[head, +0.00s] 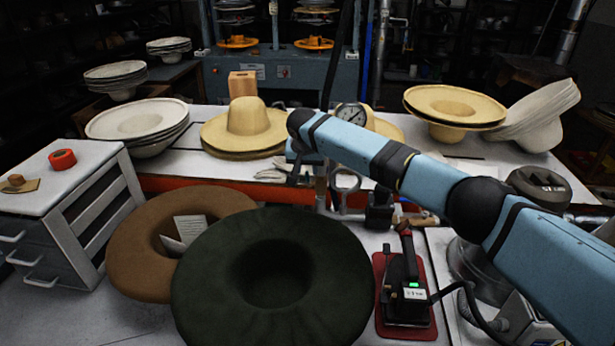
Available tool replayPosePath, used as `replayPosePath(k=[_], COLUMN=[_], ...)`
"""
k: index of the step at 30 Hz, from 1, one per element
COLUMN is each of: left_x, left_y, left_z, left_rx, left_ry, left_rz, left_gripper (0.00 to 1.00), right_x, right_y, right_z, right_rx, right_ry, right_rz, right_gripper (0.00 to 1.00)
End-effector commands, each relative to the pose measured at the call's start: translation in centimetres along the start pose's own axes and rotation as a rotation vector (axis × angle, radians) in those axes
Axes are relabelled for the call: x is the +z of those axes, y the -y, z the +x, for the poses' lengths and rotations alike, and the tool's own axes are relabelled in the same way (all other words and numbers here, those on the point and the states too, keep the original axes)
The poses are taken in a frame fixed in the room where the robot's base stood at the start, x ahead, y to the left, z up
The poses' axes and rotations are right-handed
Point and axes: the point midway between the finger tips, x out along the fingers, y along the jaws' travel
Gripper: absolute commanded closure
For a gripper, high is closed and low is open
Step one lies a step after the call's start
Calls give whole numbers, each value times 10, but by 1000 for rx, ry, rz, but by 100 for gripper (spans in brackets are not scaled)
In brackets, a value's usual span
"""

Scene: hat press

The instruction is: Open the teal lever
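I cannot pick out a teal lever with certainty in the head view. A blue-grey machine (262,72) stands at the back, with orange round parts at its front. My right arm comes in from the right and reaches to the middle of the picture. My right gripper (299,172) is at its far end, pointing down in front of the straw hat. It is small and dark, and I cannot tell whether its fingers are apart or whether it touches anything. My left gripper is not in view.
A straw hat (246,122), pale hat stacks (136,119) and a gauge (350,116) are on the back table. Dark green (232,310) and brown (128,258) hats lie in front. An iron (404,285) rests on a red mat. A drawer cabinet (55,190) stands left.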

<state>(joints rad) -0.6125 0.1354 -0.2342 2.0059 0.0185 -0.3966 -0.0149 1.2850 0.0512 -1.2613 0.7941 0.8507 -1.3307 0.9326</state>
Motion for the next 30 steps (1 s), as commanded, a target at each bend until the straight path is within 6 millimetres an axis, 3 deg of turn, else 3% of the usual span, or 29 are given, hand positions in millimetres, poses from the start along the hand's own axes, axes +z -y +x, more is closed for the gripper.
replayPosePath(k=[3,9,21,26,30], left_x=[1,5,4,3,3], left_y=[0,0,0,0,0], left_z=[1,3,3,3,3], left_rx=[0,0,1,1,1], left_ry=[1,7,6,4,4], left_rz=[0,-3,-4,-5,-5], left_gripper=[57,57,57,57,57], right_x=[1,0,0,0,0], right_y=[0,1,0,0,0], right_z=[24,46,52,52,52], right_rx=[2,0,0,0,0], right_ry=[2,1,0,0,0], right_rz=[2,0,0,0,0], right_gripper=[64,64,64,98,100])
